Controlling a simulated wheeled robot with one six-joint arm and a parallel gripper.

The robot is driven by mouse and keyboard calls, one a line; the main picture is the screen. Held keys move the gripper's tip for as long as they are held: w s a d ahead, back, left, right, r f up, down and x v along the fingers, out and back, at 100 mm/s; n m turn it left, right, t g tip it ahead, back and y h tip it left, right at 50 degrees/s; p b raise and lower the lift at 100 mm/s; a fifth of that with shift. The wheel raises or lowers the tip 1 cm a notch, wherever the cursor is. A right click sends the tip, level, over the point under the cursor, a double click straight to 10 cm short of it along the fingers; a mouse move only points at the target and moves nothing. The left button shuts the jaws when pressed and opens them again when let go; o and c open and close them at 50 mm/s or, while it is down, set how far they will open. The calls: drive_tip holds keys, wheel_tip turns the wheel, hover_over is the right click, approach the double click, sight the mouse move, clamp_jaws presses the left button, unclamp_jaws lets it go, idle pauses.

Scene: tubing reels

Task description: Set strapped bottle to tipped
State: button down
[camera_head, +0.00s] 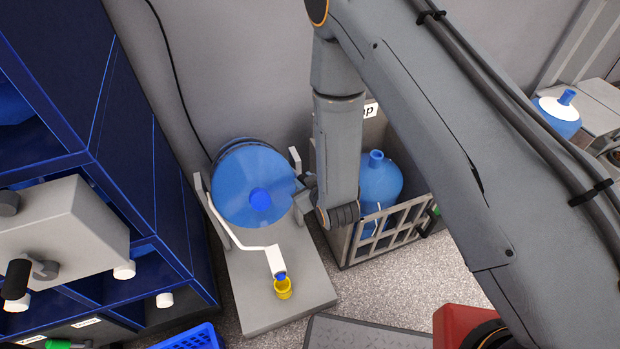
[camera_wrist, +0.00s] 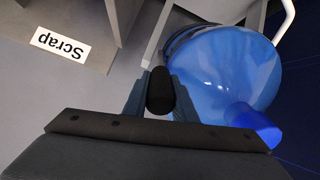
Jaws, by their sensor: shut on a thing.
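The strapped bottle (camera_head: 235,180) is a large blue water bottle in a grey cradle stand (camera_head: 265,305). It is tilted, with its blue neck (camera_head: 260,200) facing toward the head camera and the stand's front. A dark strap shows at its far edge. In the wrist view, the bottle (camera_wrist: 225,70) is at right, its neck at lower right. My gripper (camera_wrist: 158,82) is shut on a black handle (camera_wrist: 160,94) beside the bottle. In the head view my arm partly hides the gripper at the cradle's right side, and the handle is not clear there.
A white bent arm ends over a yellow cup (camera_head: 283,289) on the stand. A crate (camera_head: 385,235) with another blue bottle (camera_head: 380,185) is at right; a Scrap sign (camera_wrist: 60,44) is nearby. A blue rack (camera_head: 130,130) is close at left. Another bottle (camera_head: 557,115) is far right.

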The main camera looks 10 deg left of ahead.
drive_tip(key=shift+s+d+f, duration=0.15)
drive_tip(key=shift+s+f, duration=0.2)
drive_tip(key=shift+f, duration=0.05)
drive_tip(key=c, duration=1.7)
unclamp_jaws()
drive_tip(key=shift+o, duration=1.2)
drive_tip(key=shift+w+r, duration=0.15)
drive_tip(key=v, duration=0.7)
drive_tip(key=shift+s+r+b, duration=0.2)
drive_tip(key=shift+r+b, duration=0.05)
drive_tip(key=shift+b, duration=0.1)
drive_tip(key=shift+d, duration=0.15)
